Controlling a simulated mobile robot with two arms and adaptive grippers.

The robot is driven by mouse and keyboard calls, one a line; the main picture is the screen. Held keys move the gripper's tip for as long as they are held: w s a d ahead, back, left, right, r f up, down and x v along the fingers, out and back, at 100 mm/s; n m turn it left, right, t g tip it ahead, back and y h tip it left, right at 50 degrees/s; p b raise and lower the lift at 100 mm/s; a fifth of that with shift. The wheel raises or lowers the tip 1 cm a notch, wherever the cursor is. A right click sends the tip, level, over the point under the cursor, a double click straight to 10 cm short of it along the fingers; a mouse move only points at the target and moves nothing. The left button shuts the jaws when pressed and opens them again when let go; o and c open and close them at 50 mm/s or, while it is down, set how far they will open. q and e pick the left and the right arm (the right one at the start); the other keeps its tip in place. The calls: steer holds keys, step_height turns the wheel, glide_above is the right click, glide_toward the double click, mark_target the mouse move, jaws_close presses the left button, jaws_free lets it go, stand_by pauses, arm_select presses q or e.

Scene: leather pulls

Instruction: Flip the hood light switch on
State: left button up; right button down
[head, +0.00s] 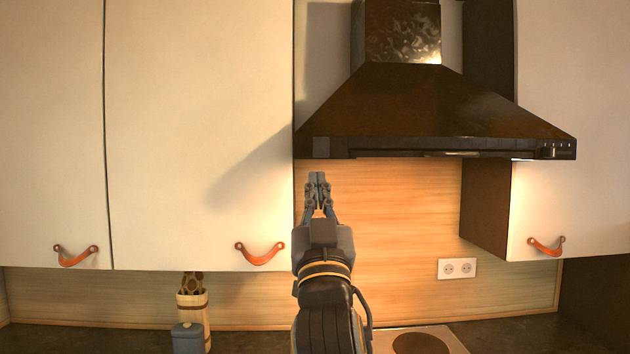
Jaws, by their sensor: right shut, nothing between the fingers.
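The black range hood (430,105) hangs between the white wall cabinets in the head view. Its control strip, with small marks and a knob-like switch (548,152), is at the right end of the lower front edge. The switch's setting is too small to tell. My right gripper (317,178) points up in front of the wooden backsplash, below the hood's left end. Its fingers are together and hold nothing. It is well to the left of the switch and apart from it. My left gripper is not in view.
White cabinet doors with orange leather pulls (260,254) flank the hood. A double socket (457,268) is on the backsplash. A utensil holder (193,310) and a blue-grey container (187,338) stand at lower left. A cooktop (425,341) lies below. The space under the hood is clear to the right.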

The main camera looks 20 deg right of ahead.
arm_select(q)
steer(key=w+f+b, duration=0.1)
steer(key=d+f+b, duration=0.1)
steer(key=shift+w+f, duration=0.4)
arm_select(e)
steer(key=v, duration=0.6)
steer(key=shift+w+f, duration=0.35)
steer(key=shift+f, duration=0.05)
